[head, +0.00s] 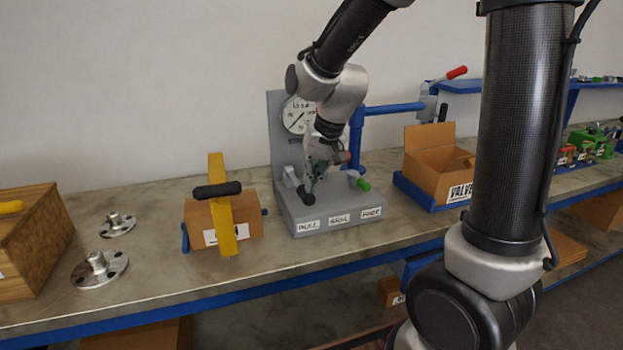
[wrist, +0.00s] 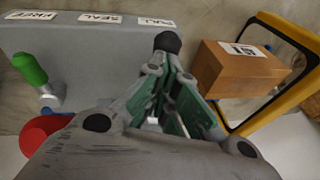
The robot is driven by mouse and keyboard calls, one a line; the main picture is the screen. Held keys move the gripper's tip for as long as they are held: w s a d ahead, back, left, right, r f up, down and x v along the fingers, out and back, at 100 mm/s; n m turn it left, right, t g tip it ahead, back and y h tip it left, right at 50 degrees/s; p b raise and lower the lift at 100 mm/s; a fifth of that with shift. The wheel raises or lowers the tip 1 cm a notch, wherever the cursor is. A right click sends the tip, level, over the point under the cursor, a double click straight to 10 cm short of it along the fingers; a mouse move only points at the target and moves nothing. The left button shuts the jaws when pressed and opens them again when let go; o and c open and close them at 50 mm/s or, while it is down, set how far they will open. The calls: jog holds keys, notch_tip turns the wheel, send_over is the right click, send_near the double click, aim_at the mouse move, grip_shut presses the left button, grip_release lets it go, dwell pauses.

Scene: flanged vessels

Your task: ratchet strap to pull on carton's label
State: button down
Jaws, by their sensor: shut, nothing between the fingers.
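The grey strapping machine (head: 285,205) has a base labelled PULL, SEAL and FREE, and an upright back with a round dial (head: 295,115). My arm partly covers the dial, and its reading is too small to tell. My gripper (head: 310,187) is shut and empty at the black-knobbed lever (head: 307,197) above PULL. In the wrist view the black knob (wrist: 167,41) is just beyond the fingertips; contact is unclear.
A green-handled lever (head: 361,183) stands at the machine's right. An open carton (head: 440,170) sits in a blue tray farther right. Two metal flanges (head: 98,267) and a wooden crate (head: 35,245) are at the left.

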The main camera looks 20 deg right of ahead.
jog(key=shift+s, duration=0.1)
jog(key=shift+r, duration=0.2)
jog(key=s+d+r, duration=0.3)
jog(key=s+r, duration=0.3)
jog(key=r, duration=0.4)
jog(key=shift+r, duration=0.35)
jog(key=shift+a, duration=0.1)
dwell(0.3)
jog(key=s+d+n+h, duration=0.1)
jog(key=s+d, duration=0.4)
jog(key=s, duration=0.3)
jog(key=s+d+f+t+h, duration=0.1)
jog(key=s+d, duration=0.5)
jog(key=s, duration=0.2)
jog(key=shift+d+n+t, duration=0.25)
jog(key=shift+n+t, duration=0.05)
jog(key=shift+n, duration=0.1)
